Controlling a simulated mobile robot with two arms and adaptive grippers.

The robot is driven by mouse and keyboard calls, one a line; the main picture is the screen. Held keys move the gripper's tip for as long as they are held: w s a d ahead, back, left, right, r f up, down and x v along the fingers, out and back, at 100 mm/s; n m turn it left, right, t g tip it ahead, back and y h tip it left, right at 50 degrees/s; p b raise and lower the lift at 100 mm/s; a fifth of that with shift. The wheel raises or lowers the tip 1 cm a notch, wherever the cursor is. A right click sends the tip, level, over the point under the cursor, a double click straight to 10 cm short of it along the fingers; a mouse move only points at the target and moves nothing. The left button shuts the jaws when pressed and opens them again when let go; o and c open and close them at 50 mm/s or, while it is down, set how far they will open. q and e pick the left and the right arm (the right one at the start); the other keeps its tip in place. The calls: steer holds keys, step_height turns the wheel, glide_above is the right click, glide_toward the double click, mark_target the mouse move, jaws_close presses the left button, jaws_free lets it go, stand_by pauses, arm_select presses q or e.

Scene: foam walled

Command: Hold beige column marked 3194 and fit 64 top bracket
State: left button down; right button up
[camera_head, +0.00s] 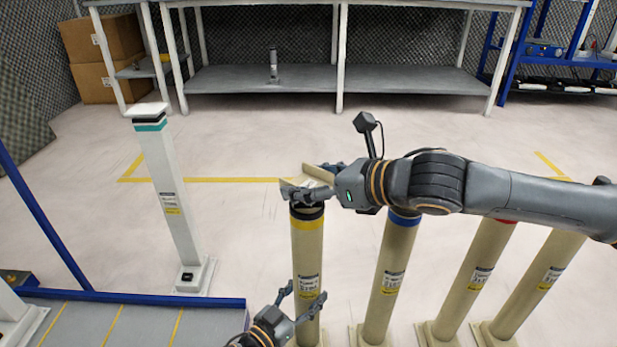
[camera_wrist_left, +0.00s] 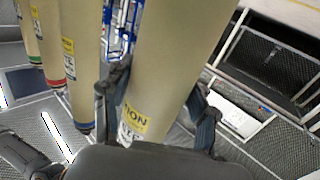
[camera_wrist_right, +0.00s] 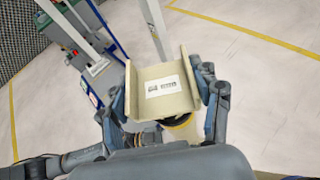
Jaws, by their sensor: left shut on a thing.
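The beige column (camera_head: 307,245) with a yellow and black band at its top stands upright at bottom centre; its label is too small to read surely. My left gripper (camera_head: 303,298) is shut around its lower part, and the left wrist view shows the column (camera_wrist_left: 178,60) between the fingers (camera_wrist_left: 158,110). A beige U-shaped bracket (camera_wrist_right: 162,103) with a white label is between the fingers of my right gripper (camera_wrist_right: 165,105), which is shut on it. In the head view the bracket (camera_head: 291,184) is tilted right at the column's top. Whether they touch is unclear.
Beige columns with a blue (camera_head: 391,265) and a red (camera_head: 474,270) band, and another, stand to the right. A white post (camera_head: 168,185) stands on the left, near a blue rail (camera_head: 130,297). Shelving (camera_head: 400,80) and cardboard boxes (camera_head: 97,82) are behind. The middle floor is clear.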

steer(key=o, duration=0.5)
steer(key=shift+d, duration=0.1)
steer(key=v, duration=1.2)
arm_select(q)
steer(key=shift+c, duration=1.6)
jaws_free()
